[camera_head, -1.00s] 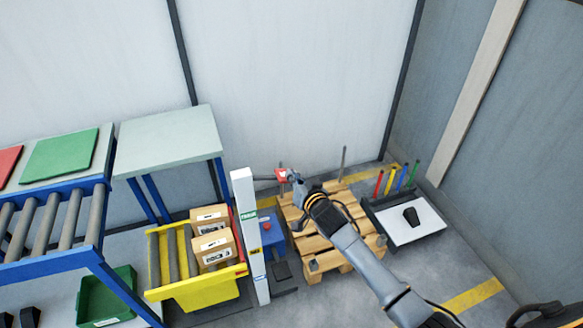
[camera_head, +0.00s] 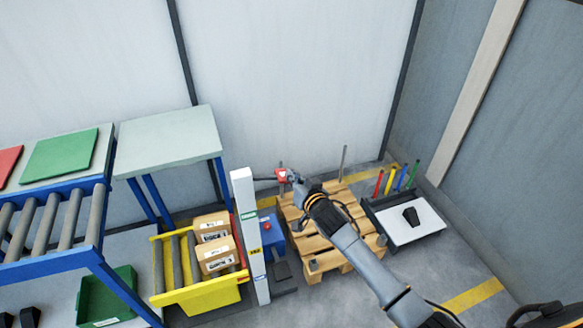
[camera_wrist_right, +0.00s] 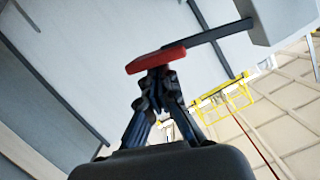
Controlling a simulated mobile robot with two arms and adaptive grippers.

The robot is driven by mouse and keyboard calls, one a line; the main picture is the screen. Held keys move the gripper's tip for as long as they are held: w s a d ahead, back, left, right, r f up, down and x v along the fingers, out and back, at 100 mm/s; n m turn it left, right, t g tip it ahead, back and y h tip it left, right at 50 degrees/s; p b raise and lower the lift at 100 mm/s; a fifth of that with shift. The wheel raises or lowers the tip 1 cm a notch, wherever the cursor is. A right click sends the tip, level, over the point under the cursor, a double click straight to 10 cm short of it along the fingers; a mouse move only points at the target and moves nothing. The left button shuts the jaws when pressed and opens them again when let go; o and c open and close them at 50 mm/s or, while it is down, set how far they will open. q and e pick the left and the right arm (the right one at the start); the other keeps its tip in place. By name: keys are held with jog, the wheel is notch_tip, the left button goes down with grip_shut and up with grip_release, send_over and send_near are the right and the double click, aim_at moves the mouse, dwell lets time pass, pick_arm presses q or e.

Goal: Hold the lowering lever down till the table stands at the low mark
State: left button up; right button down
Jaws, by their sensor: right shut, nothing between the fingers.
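The lift table (camera_head: 205,295) is yellow with grey rollers and carries two cardboard boxes, one (camera_head: 211,226) behind the other (camera_head: 217,254). It stands low beside a white post (camera_head: 249,225) with a green label and smaller marks lower down. I cannot read which is the low mark. The lever has a dark bar and a red grip (camera_head: 281,174); the red grip (camera_wrist_right: 157,60) also shows in the right wrist view. My right gripper (camera_head: 290,177) is shut and empty, its fingertips (camera_wrist_right: 158,77) against the red grip. My left gripper is out of view.
A wooden pallet (camera_head: 325,255) lies beneath my right arm. A blue box (camera_head: 267,232) with a red button stands between post and pallet. A tray (camera_head: 385,210) with a dark object and several coloured rods is to the right. A roller conveyor (camera_head: 45,225) is on the left.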

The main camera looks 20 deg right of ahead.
jog(key=shift+s+f, duration=0.15)
jog(key=shift+f, duration=0.3)
dwell(0.4)
notch_tip(320, 180, up, 5)
jog(key=d+p, duration=0.1)
jog(key=p, duration=0.4)
jog(key=b+v, duration=0.2)
jog(key=v, duration=0.7)
jog(key=shift+s+b, duration=0.3)
jog(key=shift+b, duration=0.05)
jog(key=shift+d, duration=0.1)
